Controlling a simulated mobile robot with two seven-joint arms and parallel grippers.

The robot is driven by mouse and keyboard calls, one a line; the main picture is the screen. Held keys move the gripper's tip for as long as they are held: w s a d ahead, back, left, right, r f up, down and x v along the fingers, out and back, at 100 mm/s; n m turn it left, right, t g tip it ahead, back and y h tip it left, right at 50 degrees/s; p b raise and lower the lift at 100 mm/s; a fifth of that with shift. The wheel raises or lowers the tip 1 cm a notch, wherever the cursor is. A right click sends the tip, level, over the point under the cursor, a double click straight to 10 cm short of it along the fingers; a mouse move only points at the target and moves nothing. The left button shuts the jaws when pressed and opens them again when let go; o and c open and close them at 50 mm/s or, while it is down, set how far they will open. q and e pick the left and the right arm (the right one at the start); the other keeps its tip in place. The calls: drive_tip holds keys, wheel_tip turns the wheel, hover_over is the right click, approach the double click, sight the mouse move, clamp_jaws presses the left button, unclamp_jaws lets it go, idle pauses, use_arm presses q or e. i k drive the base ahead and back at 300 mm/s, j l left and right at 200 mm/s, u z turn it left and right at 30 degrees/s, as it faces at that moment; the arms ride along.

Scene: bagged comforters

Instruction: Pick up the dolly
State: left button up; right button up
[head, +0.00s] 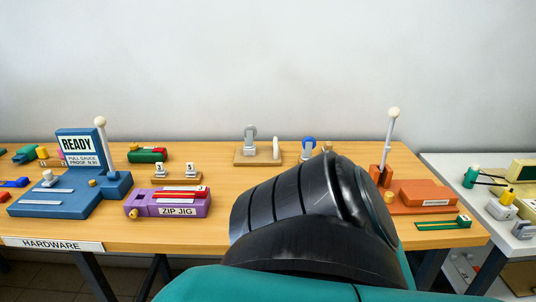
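I cannot make out a dolly in the head view. A large black ribbed joint with teal parts below it, which looks like my own arm, fills the lower middle and hides part of the table and the floor. No fingertips of my left or right gripper show.
A wooden table (300,238) carries a blue READY stand (80,150), a purple ZIP JIG block (165,203), a wooden base with grey fitting (243,157) and an orange lever fixture (420,191). A white table (452,170) stands at right. A HARDWARE label (52,244) marks the front edge.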

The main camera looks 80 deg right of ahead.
sight(257, 155)
drive_tip(key=z, duration=2.55)
